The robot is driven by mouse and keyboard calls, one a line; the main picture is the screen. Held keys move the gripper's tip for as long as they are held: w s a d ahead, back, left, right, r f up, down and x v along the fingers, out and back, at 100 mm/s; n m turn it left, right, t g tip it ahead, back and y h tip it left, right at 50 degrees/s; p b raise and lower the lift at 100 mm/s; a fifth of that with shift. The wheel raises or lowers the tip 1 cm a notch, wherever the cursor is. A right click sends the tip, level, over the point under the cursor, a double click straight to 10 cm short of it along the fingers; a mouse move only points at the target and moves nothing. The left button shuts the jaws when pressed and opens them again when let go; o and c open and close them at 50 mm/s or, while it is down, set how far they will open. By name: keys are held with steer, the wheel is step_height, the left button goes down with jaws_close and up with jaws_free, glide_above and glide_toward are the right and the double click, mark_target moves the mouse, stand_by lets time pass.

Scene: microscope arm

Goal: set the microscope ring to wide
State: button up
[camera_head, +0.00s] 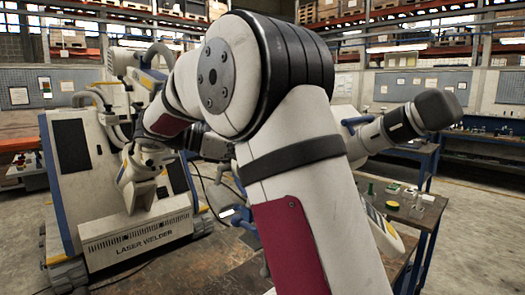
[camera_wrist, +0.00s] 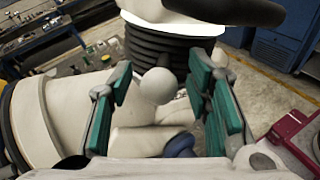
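In the wrist view a pale body carries a black ribbed ring-like part (camera_wrist: 160,50), with a black-tipped white part above it. I cannot tell the ring's setting. A white round knob (camera_wrist: 157,86) stands just below the ribbed part. My gripper (camera_wrist: 162,95), with green pads, is open, its fingers on either side of the knob with visible gaps. In the head view my large white arm hides the gripper and probably much of the microscope. A white part with a black end (camera_head: 425,112) sticks out to the right behind my arm.
A laser welder (camera_head: 140,240) with hoses stands at left. A workbench (camera_head: 428,218) with small items, including a green one (camera_head: 392,205), stands at right. A blue cabinet (camera_wrist: 282,35) shows in the wrist view. Bare floor (camera_head: 480,240) lies right of the bench.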

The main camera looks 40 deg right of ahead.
steer(key=v, duration=1.2)
stand_by(0.7)
